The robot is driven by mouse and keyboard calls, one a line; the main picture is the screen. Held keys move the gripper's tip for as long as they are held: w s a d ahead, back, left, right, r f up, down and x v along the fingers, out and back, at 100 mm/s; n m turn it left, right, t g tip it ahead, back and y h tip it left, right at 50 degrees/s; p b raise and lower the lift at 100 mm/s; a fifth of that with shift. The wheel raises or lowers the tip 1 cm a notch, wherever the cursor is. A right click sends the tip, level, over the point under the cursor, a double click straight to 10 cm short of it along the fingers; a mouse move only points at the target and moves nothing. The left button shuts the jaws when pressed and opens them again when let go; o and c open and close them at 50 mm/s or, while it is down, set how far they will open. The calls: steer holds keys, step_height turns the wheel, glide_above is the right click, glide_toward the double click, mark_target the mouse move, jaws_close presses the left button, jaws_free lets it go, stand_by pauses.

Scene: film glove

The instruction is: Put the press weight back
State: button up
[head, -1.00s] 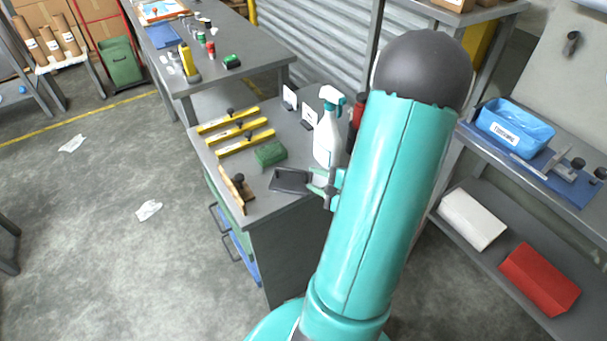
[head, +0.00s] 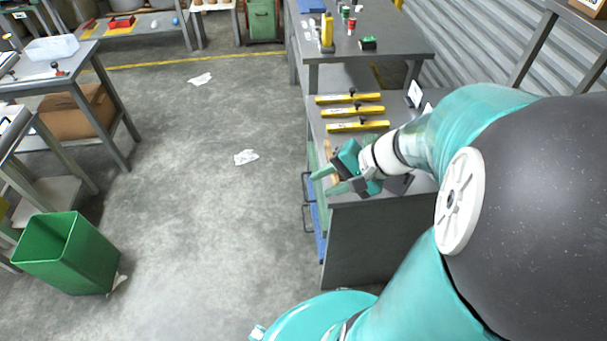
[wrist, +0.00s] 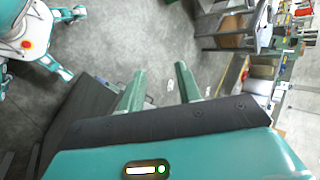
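A tan wooden piece on the bench is mostly hidden behind my gripper.
The grey bench (head: 345,190) has blue drawers with handles on its left side. A longer table (head: 390,42) with bottles stands behind it. A green bin (head: 68,250) is at lower left. The floor between is open, with paper scraps (head: 246,157).

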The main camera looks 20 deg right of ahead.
steer(key=s+a+r+n+h, duration=0.5)
steer(key=a+r+n+h, duration=0.2)
steer(key=r, duration=0.4)
steer(key=a+n, duration=0.1)
steer(key=n, duration=0.1)
steer(key=shift+n, duration=0.4)
steer(key=shift+d+r, duration=0.1)
steer(key=shift+d, duration=0.05)
